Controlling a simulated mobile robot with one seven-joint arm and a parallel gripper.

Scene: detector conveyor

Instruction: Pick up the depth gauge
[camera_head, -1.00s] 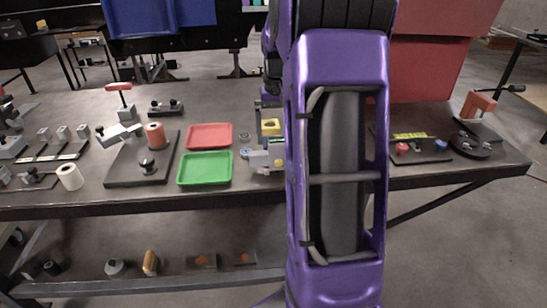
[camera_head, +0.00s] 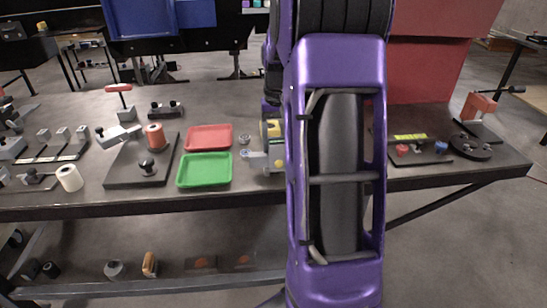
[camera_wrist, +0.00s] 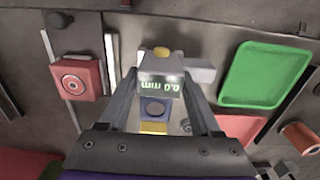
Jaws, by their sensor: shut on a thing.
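In the head view the gauge (camera_head: 257,155) shows just right of the green tray, partly hidden by my purple arm. My fingers are mostly hidden there. I cannot tell whether the gauge touches the table.
The green tray (camera_head: 204,170) and red tray (camera_head: 209,137) lie left of the gauge. Further left is a dark plate (camera_head: 126,171) with a red cylinder. A red block with a ring (camera_wrist: 78,78) is near my left finger in the wrist view. Fixtures stand at the table's right.

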